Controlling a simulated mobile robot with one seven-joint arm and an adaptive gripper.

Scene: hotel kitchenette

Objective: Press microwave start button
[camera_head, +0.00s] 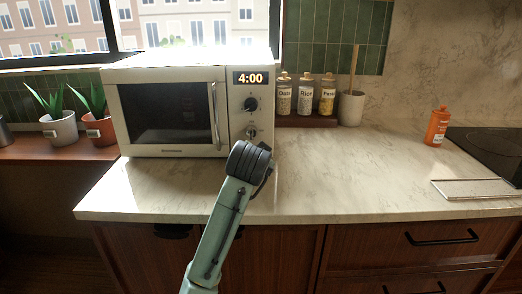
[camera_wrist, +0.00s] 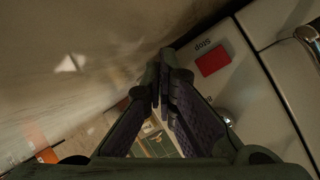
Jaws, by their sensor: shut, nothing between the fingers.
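The cream microwave (camera_head: 170,113) stands on the counter with its door shut and its display (camera_head: 250,78) reading 4:00. My arm covers the lowest part of the control panel in the head view. In the wrist view a red button (camera_wrist: 213,60) labelled "Stop" shows on the panel. No start button can be made out. My gripper (camera_wrist: 163,66) is shut and empty, its tips just left of the red button. I cannot tell whether they touch the panel.
Jars (camera_head: 305,95) and a utensil crock (camera_head: 351,108) stand right of the microwave. An orange bottle (camera_head: 437,126) and a dark cooktop (camera_head: 490,150) lie farther right. Potted plants (camera_head: 60,128) stand at left. The counter (camera_head: 340,180) in the middle is clear.

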